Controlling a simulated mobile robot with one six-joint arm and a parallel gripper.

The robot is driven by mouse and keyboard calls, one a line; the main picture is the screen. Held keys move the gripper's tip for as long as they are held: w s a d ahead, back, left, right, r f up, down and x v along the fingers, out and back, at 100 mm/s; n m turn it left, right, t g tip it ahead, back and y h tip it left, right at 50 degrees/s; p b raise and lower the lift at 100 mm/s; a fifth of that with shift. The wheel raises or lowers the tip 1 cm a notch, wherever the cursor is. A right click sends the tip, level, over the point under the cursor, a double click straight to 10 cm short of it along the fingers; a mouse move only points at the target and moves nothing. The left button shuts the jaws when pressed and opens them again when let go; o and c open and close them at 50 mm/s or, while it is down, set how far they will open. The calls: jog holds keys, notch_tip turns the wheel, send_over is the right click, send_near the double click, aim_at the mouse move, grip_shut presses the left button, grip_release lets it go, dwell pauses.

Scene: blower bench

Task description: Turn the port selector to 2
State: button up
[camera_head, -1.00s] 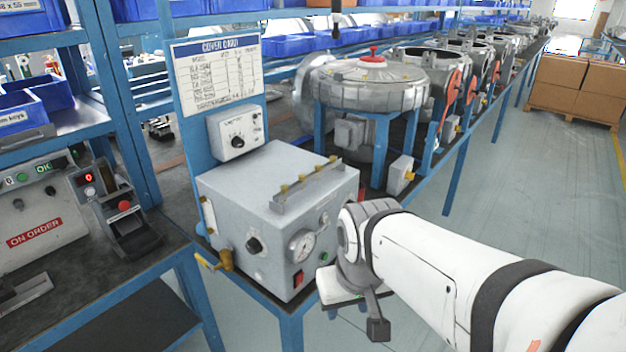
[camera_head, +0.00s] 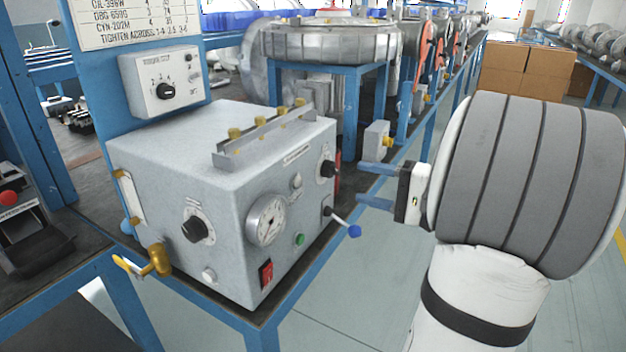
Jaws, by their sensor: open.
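A red piece (camera_head: 338,168) shows beside that knob.
A blue-tipped lever (camera_head: 353,231) sticks out below the right knob. A gauge (camera_head: 267,220), green button (camera_head: 299,240), red switch (camera_head: 266,273) and brass valve (camera_head: 158,260) are also on the box. A numbered dial box (camera_head: 160,80) hangs above. The aisle floor is clear.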

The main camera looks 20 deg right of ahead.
aim_at(338, 172)
jog(key=shift+t, duration=0.4)
jog(key=x, duration=0.5)
jog(key=d+b+x, duration=0.1)
jog(key=x, duration=0.1)
jog(key=shift+w+a, duration=0.2)
jog(key=shift+w, duration=0.25)
jog(key=shift+c, duration=0.2)
jog(key=c, duration=0.9)
jog(key=shift+a, duration=0.1)
jog(key=shift+c, duration=0.2)
